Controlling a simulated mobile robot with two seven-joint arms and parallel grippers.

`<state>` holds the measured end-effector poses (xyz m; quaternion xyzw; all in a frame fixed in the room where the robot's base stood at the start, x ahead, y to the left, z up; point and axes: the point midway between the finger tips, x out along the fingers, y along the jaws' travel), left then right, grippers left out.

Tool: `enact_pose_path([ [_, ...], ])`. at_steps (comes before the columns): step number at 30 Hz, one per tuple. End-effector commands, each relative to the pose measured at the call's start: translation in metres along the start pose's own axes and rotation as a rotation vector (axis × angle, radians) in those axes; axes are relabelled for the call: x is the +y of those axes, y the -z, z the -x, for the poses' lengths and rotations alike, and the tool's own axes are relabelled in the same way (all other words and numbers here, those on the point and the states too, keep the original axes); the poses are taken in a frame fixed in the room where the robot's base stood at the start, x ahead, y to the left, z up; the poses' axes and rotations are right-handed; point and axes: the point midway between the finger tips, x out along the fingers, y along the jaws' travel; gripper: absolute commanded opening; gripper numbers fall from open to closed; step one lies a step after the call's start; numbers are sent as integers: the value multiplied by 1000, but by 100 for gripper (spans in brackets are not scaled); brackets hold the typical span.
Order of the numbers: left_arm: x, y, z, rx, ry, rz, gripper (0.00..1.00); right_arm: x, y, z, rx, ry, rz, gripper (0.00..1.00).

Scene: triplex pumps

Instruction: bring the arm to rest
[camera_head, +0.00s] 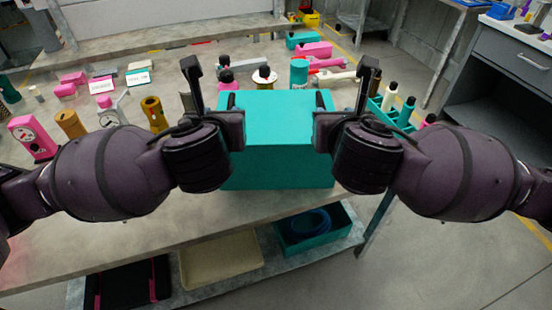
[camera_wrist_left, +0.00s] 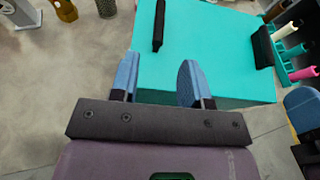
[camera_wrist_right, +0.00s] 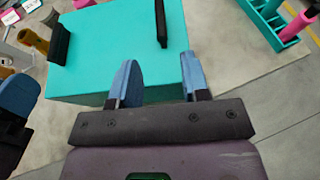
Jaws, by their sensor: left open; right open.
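A large teal box (camera_head: 278,135) stands at the table's front edge, between my two arms. Two black upright handles or bars show on its top, one in the left wrist view (camera_wrist_left: 158,25) and one in the right wrist view (camera_wrist_right: 161,22). My left gripper (camera_wrist_left: 157,80) is open and empty, its blue fingers apart at the box's near left side. My right gripper (camera_wrist_right: 155,82) is open and empty at the box's near right side. Neither visibly grips the box; contact is unclear.
The grey table (camera_head: 120,240) holds pink, brown and teal parts behind and left of the box. A teal rack (camera_head: 398,118) with bottles stands right of it. A lower shelf carries a beige tray (camera_head: 222,262) and a teal bin (camera_head: 335,240). Open floor lies at the right.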

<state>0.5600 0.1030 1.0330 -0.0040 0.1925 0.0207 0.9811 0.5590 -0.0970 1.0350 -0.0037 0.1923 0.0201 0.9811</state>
Motion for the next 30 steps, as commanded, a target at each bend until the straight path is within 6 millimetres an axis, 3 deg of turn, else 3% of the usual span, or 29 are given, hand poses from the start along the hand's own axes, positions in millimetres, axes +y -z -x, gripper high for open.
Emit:
enact_pose_path([
  [14,0,5,0,14,2,25,42,0,5,0,13,-2,-27,42],
  [20,2,42,6,120,3,263,42,0,41,6,111,-3,-271,42],
  [30,22,124,26,348,-120,897,42,-14,121,27,323,117,-926,42],
])
